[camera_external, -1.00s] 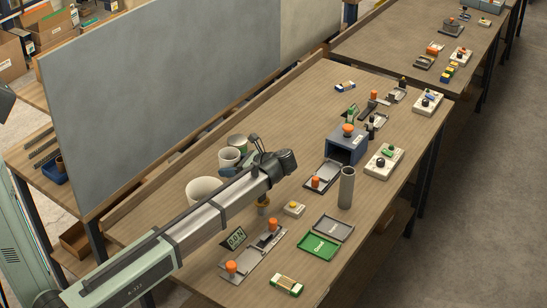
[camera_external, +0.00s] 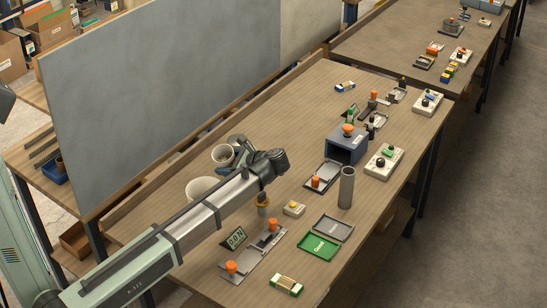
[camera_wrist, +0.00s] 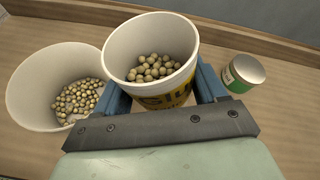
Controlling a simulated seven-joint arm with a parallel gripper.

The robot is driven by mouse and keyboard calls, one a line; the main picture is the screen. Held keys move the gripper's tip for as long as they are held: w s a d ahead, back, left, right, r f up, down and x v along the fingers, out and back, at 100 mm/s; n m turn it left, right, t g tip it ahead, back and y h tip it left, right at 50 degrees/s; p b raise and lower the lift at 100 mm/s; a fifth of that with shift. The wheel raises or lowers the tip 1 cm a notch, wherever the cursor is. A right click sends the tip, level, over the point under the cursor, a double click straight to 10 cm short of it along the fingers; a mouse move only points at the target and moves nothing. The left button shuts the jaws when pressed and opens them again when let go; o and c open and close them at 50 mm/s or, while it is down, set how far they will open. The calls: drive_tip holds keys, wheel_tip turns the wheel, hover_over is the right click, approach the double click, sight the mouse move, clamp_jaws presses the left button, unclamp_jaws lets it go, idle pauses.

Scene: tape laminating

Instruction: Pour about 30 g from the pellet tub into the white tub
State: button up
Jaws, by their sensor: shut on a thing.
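The pellet tub (camera_wrist: 165,66), off-white with a yellow printed label, sits between the blue fingers of my gripper (camera_wrist: 162,88), which is shut on it. Several round tan pellets lie inside it. In the external view the pellet tub (camera_external: 222,155) is tilted, with its mouth partly facing the camera, and my gripper (camera_external: 228,170) is partly hidden by my wrist. The white tub (camera_wrist: 35,75) stands to the left in the wrist view, with pellets on its floor. In the external view the white tub (camera_external: 200,186) is partly hidden behind my arm.
A small can with a green label (camera_wrist: 243,73) stands right of the held tub; it is partly hidden in the external view. A wooden ledge (camera_wrist: 260,36) and grey panel (camera_external: 160,90) border the bench's back. A grey cylinder (camera_external: 346,188) and trays stand to the right.

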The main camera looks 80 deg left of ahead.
sight(226, 161)
drive_tip(key=shift+s+d+r+n+t+y, duration=0.1)
drive_tip(key=shift+s+d+r+n+y, duration=0.1)
drive_tip(key=shift+r, duration=0.25)
drive_tip(key=shift+s+d+r+n+t+y, duration=0.1)
drive_tip(key=shift+s+d+r+n+y, duration=0.1)
drive_tip(key=shift+r, duration=0.25)
drive_tip(key=shift+s+d+r+n+t+y, duration=0.1)
drive_tip(key=shift+r+n, duration=0.1)
drive_tip(key=shift+r, duration=0.25)
drive_tip(key=shift+s+d+r+n+y, duration=0.3)
drive_tip(key=shift+s+d+n, duration=0.1)
drive_tip(key=shift+n, duration=0.1)
drive_tip(key=shift+t, duration=0.3)
drive_tip(key=shift+s+d+f+n+y, duration=0.15)
drive_tip(key=shift+f+n+y, duration=0.15)
drive_tip(key=shift+n, duration=0.3)
drive_tip(key=shift+r+n+t+y, duration=0.4)
drive_tip(key=shift+r+n, duration=0.1)
drive_tip(key=shift+n, duration=0.2)
drive_tip(key=shift+f+n+y, duration=0.3)
drive_tip(key=shift+n, duration=0.2)
drive_tip(key=shift+r+n+y, duration=0.3)
drive_tip(key=shift+n+y, duration=0.1)
drive_tip(key=shift+n, duration=0.1)
drive_tip(key=shift+d+r+t, duration=0.1)
drive_tip(key=shift+r+t, duration=0.05)
drive_tip(key=shift+t, duration=0.15)
